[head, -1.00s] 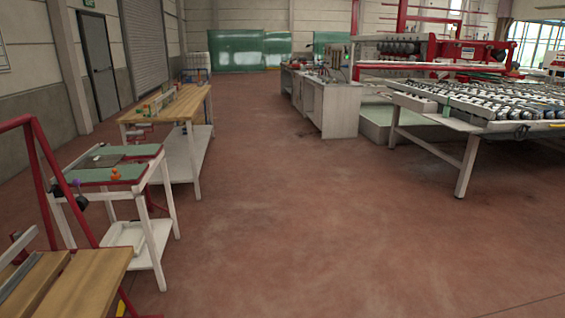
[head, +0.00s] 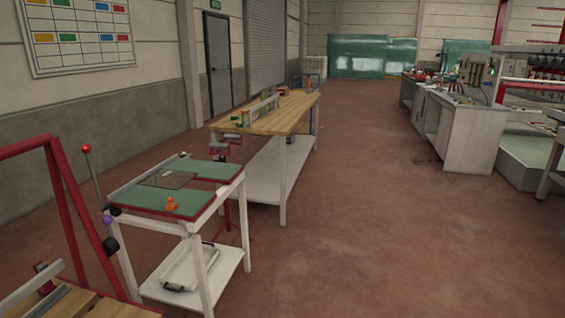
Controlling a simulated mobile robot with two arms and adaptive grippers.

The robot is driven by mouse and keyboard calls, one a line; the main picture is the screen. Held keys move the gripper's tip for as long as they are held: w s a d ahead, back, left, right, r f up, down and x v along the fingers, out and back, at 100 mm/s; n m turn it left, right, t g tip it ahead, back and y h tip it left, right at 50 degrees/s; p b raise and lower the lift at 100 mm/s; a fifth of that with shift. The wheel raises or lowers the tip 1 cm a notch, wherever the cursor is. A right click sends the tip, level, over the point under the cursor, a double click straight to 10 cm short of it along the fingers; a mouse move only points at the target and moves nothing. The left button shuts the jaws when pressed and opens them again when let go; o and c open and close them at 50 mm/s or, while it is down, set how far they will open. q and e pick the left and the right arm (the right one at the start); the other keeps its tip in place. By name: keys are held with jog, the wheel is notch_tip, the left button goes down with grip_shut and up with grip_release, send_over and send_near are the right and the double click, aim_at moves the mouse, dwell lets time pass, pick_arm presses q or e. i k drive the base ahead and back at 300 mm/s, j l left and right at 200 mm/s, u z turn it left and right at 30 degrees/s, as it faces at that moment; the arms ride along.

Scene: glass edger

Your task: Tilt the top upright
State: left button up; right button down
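A small white-legged table with a green, red-edged top (head: 190,202) stands at the left in the head view. Its top lies about flat. A dark glass-like pane (head: 168,179) and a small orange item (head: 172,204) lie on it. A lever with a red ball knob (head: 86,149) rises at its left side, with a dark knob (head: 111,246) and a purple knob (head: 107,219) lower down. I cannot tell which part tilts the top. Neither of my grippers shows.
A wooden-topped bench (head: 275,115) with tools stands behind the green-topped table. A red frame (head: 68,210) with wooden boards is at the near left. White cabinets (head: 450,130) stand at the right. The red floor (head: 365,230) in the middle and right is clear.

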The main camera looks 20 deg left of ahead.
aim_at(149, 200)
jog(key=i+u, duration=0.15)
jog(key=i, duration=0.5)
jog(key=i+u, duration=0.2)
jog(key=i, duration=0.45)
jog(key=i+l+u, duration=0.15)
jog(key=i, duration=0.45)
